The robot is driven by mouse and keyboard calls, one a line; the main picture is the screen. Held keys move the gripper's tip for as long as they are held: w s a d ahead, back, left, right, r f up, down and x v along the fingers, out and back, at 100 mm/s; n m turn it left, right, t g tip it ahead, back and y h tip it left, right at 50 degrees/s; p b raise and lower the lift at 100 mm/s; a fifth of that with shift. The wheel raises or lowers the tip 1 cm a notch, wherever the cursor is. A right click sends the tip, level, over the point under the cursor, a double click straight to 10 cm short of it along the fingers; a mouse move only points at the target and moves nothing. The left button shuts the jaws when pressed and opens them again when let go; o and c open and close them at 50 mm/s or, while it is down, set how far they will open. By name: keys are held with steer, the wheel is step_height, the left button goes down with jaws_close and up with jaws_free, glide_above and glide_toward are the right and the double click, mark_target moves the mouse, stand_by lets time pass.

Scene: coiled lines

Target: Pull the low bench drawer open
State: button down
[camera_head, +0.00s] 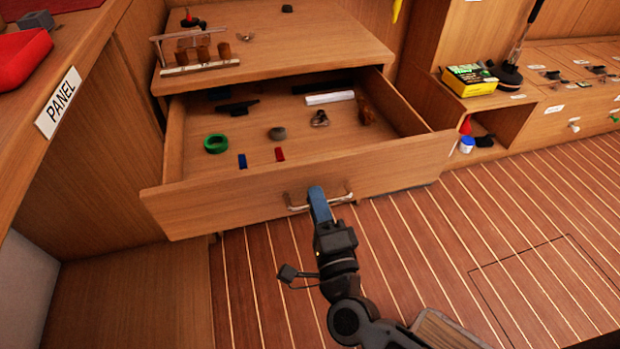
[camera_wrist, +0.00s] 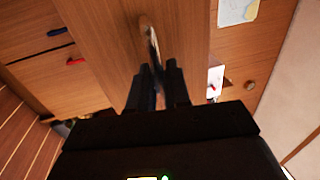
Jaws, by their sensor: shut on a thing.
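The low bench drawer (camera_head: 300,182) stands pulled out from the bench in the head view, its inside open to sight. A metal bar handle (camera_head: 343,197) is on its front panel. My gripper (camera_head: 317,192) is at the middle of this handle, shut on it. In the wrist view my gripper's two dark fingers (camera_wrist: 160,75) close around the handle (camera_wrist: 149,35), which runs up from between them. The fingers hide part of the handle. Inside the drawer lie a green tape ring (camera_head: 216,143), a grey ring (camera_head: 277,133), a white bar (camera_head: 329,98) and several small pieces.
The bench top (camera_head: 300,40) carries a rack with brown cylinders (camera_head: 203,54). A red tray (camera_head: 22,58) sits on a surface at left. A yellow-green box (camera_head: 470,80) stands on a low cabinet at right. The striped floor (camera_head: 480,220) is clear in front of the drawer and to the right.

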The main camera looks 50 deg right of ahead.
steer(key=shift+v, duration=1)
steer(key=shift+r, duration=0.15)
steer(key=c, duration=1.3)
jaws_free()
steer(key=shift+s+a, duration=0.1)
steer(key=v, duration=0.7)
steer(key=shift+s+a, duration=0.2)
